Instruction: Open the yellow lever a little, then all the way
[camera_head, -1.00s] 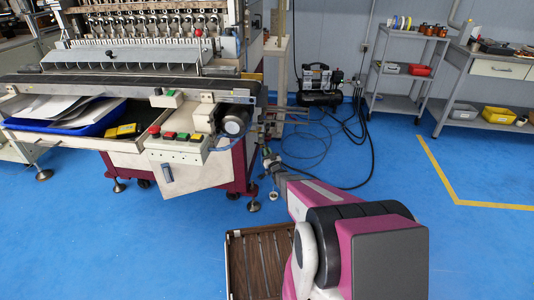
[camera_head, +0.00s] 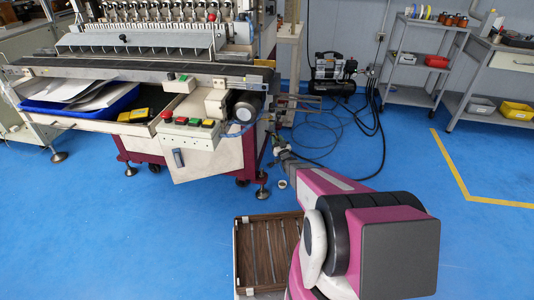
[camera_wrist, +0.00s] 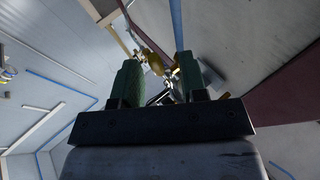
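A brass-yellow fitting (camera_wrist: 150,56) shows in the wrist view, just beyond and between my fingertips; I take it for the yellow lever's part, but its handle is hard to make out. My gripper (camera_wrist: 157,66) has two green-padded fingers standing apart, with a gap between them. Small metal parts show in the gap, and I cannot tell whether the fingers touch the fitting. In the head view my gripper (camera_head: 280,150) is small, at the right end of the machine near hoses. The lever cannot be told apart there.
The coil winder (camera_head: 150,72) fills the left, with a button panel (camera_head: 192,132) and round motor (camera_head: 246,108) close left of my gripper. Hoses run to a compressor (camera_head: 330,72) behind. A slatted brown tray (camera_head: 268,248) is beside my arm. Blue floor is open on the right.

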